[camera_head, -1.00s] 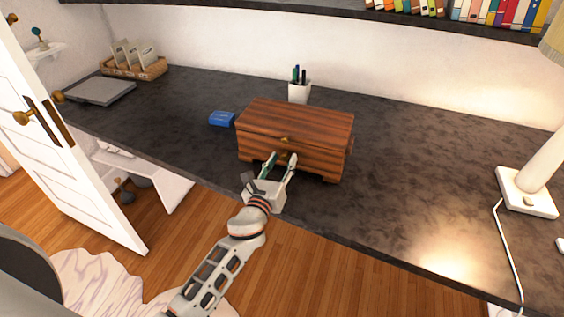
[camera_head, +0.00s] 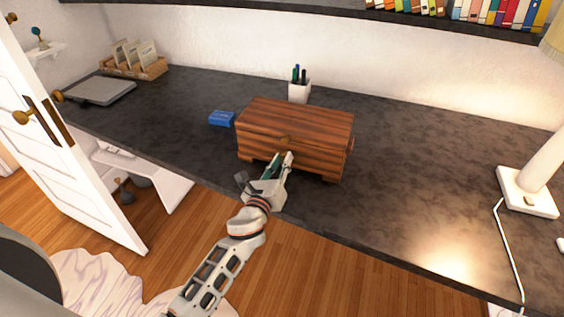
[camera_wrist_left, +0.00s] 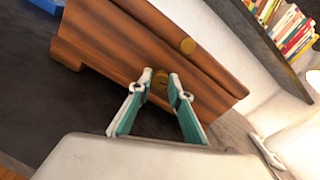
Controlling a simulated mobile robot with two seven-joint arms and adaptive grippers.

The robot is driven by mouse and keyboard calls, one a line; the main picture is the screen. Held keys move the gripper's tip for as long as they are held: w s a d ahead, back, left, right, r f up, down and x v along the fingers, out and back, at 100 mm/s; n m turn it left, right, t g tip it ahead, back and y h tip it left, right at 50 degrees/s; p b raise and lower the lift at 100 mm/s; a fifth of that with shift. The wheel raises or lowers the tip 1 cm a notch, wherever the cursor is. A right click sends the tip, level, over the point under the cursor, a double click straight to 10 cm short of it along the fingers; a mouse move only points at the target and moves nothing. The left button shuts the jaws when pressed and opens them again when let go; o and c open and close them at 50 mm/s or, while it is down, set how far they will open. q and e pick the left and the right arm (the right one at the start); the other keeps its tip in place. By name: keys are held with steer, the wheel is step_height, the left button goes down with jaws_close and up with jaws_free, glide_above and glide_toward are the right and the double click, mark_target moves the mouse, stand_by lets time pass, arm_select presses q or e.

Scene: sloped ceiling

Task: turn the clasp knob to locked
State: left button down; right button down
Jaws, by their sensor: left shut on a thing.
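A dark reddish wooden box (camera_head: 310,125) with a closed lid stands on the desk. A brass piece (camera_head: 285,138) sits on the upper part of its front, and it also shows in the left wrist view (camera_wrist_left: 188,46). Just below is the brass clasp knob (camera_wrist_left: 161,82), between the fingertips of my left gripper (camera_wrist_left: 160,74). My left gripper (camera_head: 283,158) is shut on the knob, against the box front. The fingers hide much of the knob, so I cannot tell how it is turned. My right gripper is not in view.
A blue object (camera_head: 221,118) lies left of the box, and a white pen cup (camera_head: 299,92) stands behind it. A white lamp (camera_head: 528,190) stands at the right. The dark desk (camera_head: 420,190) is clear between box and lamp. A white door (camera_head: 70,150) stands open at the left.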

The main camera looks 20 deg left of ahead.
arm_select(q)
steer(key=n, duration=0.4)
steer(key=shift+f+n, duration=0.1)
steer(key=shift+n, duration=0.2)
steer(key=n, duration=0.3)
steer(key=shift+n, duration=0.4)
steer(key=n, duration=0.3)
steer(key=shift+n+p, duration=0.55)
steer(key=shift+n, duration=1.45)
steer(key=c, duration=1.8)
jaws_free()
steer(key=shift+c, duration=0.2)
steer(key=shift+s, duration=0.1)
